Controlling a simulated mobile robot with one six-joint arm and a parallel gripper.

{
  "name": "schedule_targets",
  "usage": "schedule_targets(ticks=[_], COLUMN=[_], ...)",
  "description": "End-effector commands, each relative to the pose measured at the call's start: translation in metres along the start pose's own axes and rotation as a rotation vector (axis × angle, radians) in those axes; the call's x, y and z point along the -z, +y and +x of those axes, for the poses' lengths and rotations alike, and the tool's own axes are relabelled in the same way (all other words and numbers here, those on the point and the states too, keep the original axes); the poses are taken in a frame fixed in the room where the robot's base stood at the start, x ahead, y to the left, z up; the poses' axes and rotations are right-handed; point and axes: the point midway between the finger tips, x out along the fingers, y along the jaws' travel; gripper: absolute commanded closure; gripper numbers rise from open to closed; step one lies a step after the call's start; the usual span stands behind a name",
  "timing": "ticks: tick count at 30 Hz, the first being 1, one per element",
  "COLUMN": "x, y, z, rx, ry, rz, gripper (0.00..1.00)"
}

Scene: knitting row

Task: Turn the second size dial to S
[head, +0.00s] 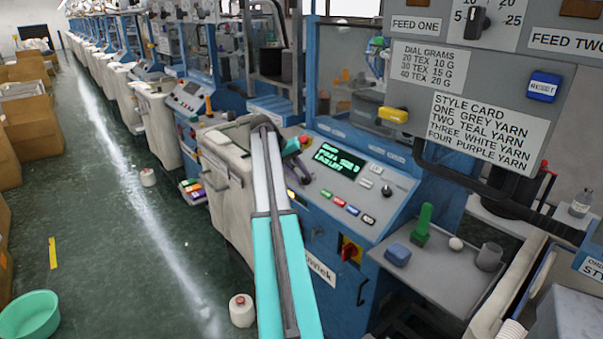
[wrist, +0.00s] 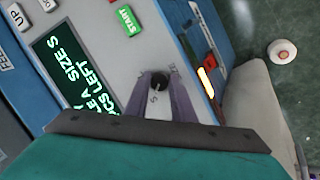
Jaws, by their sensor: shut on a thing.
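My gripper (wrist: 159,83) is shut on a small dark dial knob (wrist: 158,80) on the grey machine panel, in the wrist view. The fingers stand on either side of the knob. A letter S shows beside the knob, and another small mark on its far side is too small to read. The knob's pointing direction is hidden. The display (wrist: 76,58) beside it has green text that includes "SIZE S" and "LEFT"; it also shows in the head view (head: 339,160). In the head view my arm hides the dial.
A green START button (wrist: 128,19) sits near the dial. Coloured buttons (head: 339,202) and a red rotary switch (head: 349,250) are on the machine front. A side shelf (head: 450,268) holds a green object and a cup.

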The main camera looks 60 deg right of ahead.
Motion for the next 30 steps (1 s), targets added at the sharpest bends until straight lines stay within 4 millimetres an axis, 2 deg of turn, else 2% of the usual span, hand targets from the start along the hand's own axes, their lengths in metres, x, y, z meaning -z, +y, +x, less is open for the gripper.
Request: schedule_targets(ticks=[8,20,21,24,30], x=[0.0027,0.0031,0.0031,0.0026,0.0016], y=[-0.0009,-0.0009,-0.0009,-0.0004,0.0002], z=[-0.0020,-0.0014,-0.0014,-0.0011,-0.0001], rx=[-0.022,-0.025,-0.025,-0.025,-0.025], ry=[0.013,0.014,0.014,0.012,0.008], rz=[-0.088,-0.096,-0.096,-0.095,-0.094], gripper=[1.00,1.00,0.74,0.59,0.59])
